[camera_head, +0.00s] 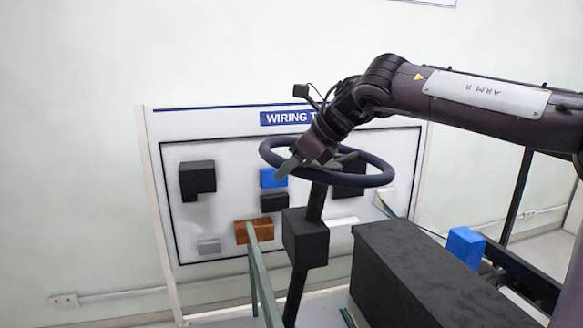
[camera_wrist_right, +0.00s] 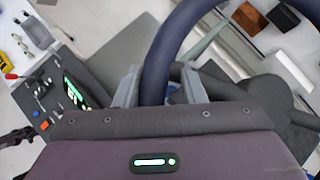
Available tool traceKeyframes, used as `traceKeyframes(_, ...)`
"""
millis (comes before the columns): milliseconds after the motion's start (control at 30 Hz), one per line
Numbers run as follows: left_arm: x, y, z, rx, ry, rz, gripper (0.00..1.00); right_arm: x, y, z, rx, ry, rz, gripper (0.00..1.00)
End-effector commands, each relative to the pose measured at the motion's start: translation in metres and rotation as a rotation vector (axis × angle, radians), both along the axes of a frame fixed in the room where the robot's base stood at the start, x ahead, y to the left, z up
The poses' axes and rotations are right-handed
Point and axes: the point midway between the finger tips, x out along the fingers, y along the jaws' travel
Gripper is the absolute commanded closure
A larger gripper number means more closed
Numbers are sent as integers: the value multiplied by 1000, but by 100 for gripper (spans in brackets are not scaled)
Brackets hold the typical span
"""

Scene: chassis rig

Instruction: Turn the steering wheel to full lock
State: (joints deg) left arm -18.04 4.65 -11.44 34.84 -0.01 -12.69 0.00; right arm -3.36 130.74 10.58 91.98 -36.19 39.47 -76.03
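The steering wheel (camera_head: 372,180) is a dark ring on a black column (camera_head: 316,202), in front of the wiring board. My right gripper (camera_head: 288,165) is at the wheel's left rim, reaching down from the upper right. In the right wrist view, the dark blue rim (camera_wrist_right: 172,50) runs between the two grey fingers of the gripper (camera_wrist_right: 160,85). The rim lies close to the left finger, and a gap shows on the right finger's side, so the gripper looks open around the rim. The part of the rim under the palm is hidden. My left gripper is not in view.
A black box (camera_head: 316,240) sits on the column. A large dark block (camera_head: 425,270) stands to the right, with a blue block (camera_head: 466,246) beyond it. The wiring board (camera_head: 215,135) with several mounted blocks stands behind. A green-grey bar (camera_head: 262,280) is at front left.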

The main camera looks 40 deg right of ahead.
Motion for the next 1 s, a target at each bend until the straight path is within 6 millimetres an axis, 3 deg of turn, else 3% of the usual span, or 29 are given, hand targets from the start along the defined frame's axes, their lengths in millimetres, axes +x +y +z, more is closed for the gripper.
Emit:
traceKeyframes(367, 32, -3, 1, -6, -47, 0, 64, -2, 0, -1, -1, 4, 2, 53)
traceKeyframes(700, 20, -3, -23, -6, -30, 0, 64, -34, -14, 35, -3, 1, 1, 53)
traceKeyframes(1000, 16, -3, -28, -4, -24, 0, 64, -49, -21, 55, -1, 4, 2, 53)
